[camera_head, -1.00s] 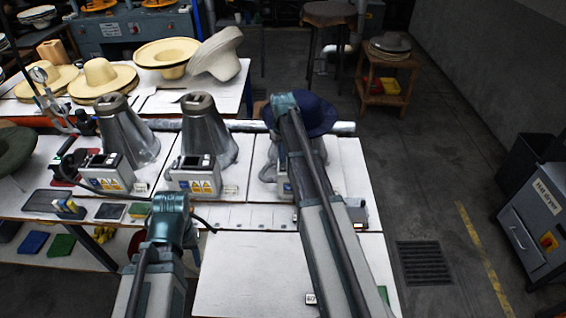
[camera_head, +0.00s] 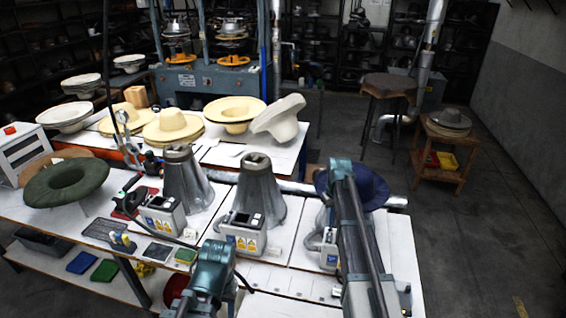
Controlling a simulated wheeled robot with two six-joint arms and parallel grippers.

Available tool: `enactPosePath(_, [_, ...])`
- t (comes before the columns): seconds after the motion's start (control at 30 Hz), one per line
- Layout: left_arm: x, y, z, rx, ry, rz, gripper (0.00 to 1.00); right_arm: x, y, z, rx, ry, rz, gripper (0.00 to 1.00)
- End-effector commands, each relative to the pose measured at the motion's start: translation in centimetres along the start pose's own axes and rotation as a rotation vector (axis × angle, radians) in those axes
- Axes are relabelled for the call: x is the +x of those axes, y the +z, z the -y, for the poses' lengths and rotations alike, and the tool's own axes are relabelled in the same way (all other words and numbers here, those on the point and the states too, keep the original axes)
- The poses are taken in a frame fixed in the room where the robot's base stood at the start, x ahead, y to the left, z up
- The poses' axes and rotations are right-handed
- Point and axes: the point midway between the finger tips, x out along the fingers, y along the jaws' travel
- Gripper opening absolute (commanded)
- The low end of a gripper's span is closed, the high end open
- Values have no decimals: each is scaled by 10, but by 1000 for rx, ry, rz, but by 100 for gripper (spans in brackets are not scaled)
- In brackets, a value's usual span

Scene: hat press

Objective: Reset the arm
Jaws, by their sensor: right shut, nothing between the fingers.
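My right arm (camera_head: 362,240) rises from the bottom edge, right of centre, to a folded teal joint (camera_head: 341,170). It passes in front of the right-hand cone station and a dark blue hat (camera_head: 369,188) there. My right gripper is shut and empty; its fingertips cannot be made out clearly around the arm. Of my left arm, only a teal joint (camera_head: 212,265) and the link below it show at the bottom, left of centre. My left gripper is not in view.
Metal cones (camera_head: 183,180) (camera_head: 257,195) with control boxes (camera_head: 162,216) stand on the white table. A green hat (camera_head: 66,183) lies at left. Pale hats (camera_head: 172,124) fill the table behind. A wooden stand (camera_head: 443,152) is at right, with free floor in front.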

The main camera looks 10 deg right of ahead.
Motion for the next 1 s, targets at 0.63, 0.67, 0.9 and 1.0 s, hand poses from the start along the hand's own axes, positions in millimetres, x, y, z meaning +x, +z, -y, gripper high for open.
enactPosePath(0.63, [74,-4,-7,7,-2,0,50,74,197,263,-224,82,44,0])
enactPosePath(0.67, [76,-4,-7,8,-2,0,50,76,205,268,-231,86,44,0])
enactPosePath(0.9, [82,-5,-8,9,-2,0,50,81,235,288,-258,103,46,0])
enactPosePath(1.0, [82,-5,-8,9,-2,0,50,81,235,289,-258,103,46,0])
